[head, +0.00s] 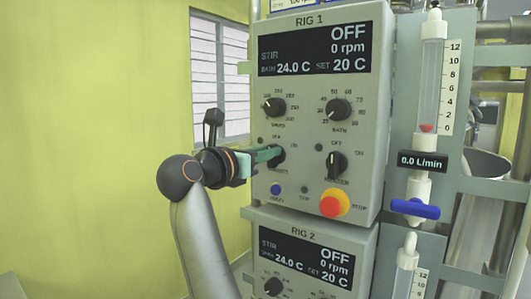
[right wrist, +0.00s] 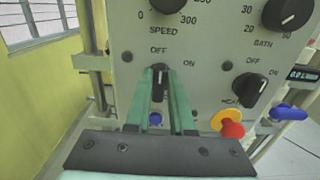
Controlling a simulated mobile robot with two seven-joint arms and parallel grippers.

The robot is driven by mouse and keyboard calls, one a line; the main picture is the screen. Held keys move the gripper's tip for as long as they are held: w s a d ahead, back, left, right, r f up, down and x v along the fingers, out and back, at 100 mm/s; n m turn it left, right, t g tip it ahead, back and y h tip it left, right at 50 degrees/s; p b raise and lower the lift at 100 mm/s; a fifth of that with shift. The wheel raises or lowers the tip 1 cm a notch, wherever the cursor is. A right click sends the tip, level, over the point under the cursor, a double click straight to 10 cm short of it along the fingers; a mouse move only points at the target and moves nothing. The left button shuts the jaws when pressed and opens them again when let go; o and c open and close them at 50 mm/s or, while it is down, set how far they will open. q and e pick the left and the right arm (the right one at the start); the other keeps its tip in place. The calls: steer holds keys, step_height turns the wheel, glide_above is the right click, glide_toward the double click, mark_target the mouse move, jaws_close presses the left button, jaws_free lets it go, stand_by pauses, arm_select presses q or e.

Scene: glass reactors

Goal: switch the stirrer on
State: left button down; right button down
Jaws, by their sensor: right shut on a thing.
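The RIG 1 control box (head: 360,100) fills the middle of the head view; its display (head: 315,48) reads STIR OFF, 0 rpm. The black stirrer switch (right wrist: 160,74) sits between OFF and ON labels in the right wrist view, its pointer upward toward OFF. My right gripper (head: 272,155) reaches in from the left of the box, its green fingers shut on this switch. The fingers hide the switch's sides. My left gripper is not in view.
To the right are the heater switch (head: 336,165) and red stop button (head: 332,206) on a yellow base. Speed (head: 274,107) and bath (head: 338,110) knobs are above. RIG 2 box (head: 300,232) is below. A flowmeter with blue valve (head: 415,208) stands right.

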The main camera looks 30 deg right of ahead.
steer(key=shift+f, duration=0.1)
steer(key=m+b, duration=0.2)
steer(key=m, duration=0.2)
steer(key=m+b, duration=0.2)
steer(key=m, duration=0.2)
steer(key=s+m+b, duration=0.1)
steer(key=m+b, duration=0.1)
steer(key=m, duration=0.1)
steer(key=shift+d+f+m, duration=0.2)
steer(key=shift+f+m, duration=0.05)
steer(key=shift+m, duration=0.15)
stand_by(0.4)
steer(key=c, duration=1)
jaws_free()
steer(key=shift+o, duration=1.1)
steer(key=shift+a, duration=0.1)
